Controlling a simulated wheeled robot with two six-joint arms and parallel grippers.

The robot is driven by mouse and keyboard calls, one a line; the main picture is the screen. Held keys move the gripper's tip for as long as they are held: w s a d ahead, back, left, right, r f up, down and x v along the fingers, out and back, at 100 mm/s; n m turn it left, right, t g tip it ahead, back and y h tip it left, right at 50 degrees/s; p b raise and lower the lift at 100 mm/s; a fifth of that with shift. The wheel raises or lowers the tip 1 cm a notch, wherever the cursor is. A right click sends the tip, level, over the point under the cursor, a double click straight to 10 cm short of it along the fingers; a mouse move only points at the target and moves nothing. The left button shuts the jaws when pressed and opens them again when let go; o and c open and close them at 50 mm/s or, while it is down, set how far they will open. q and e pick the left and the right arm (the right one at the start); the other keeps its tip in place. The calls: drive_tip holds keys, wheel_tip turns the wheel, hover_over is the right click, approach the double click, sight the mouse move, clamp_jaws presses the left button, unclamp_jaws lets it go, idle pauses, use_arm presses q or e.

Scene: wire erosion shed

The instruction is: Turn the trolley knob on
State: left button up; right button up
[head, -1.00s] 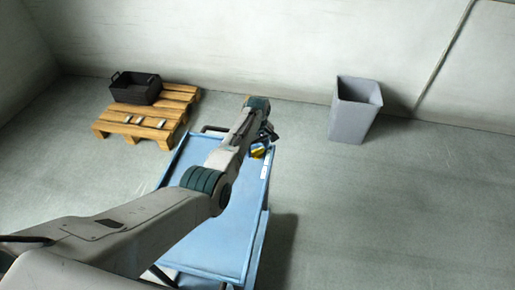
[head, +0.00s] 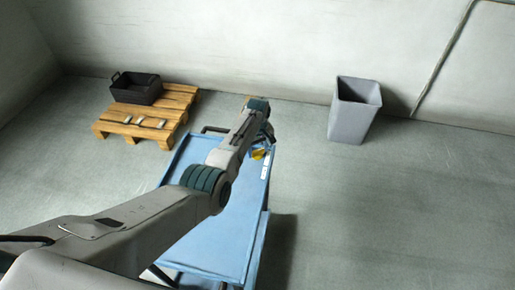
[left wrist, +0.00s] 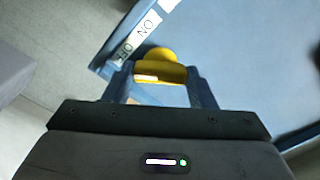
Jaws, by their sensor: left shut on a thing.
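The blue trolley (head: 222,240) stands below my left arm in the head view. Its yellow knob (head: 258,155) is near the far right corner of the top, partly hidden by my left gripper (head: 264,145). In the left wrist view the knob (left wrist: 172,71) sits between the two blue fingers of my left gripper (left wrist: 160,79), which is shut on it. An ON label (left wrist: 146,25) and an OFF label (left wrist: 123,51) lie beside the knob on the trolley edge. Which label the knob points at I cannot tell. My right gripper is not in view.
A wooden pallet (head: 172,113) with a black crate (head: 136,90) and several small metal pieces stands at the back left. A grey bin (head: 354,112) stands by the back wall. The floor right of the trolley is clear.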

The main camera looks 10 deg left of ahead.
use_arm(q)
drive_tip(key=m+p, duration=0.1)
drive_tip(key=m, duration=0.2)
drive_tip(key=m+p, duration=0.1)
drive_tip(key=m, duration=0.8)
drive_tip(key=shift+p, duration=0.35)
drive_tip(key=m, duration=0.4)
drive_tip(key=shift+m, duration=0.5)
drive_tip(key=o, duration=0.7)
drive_tip(key=shift+r, duration=0.1)
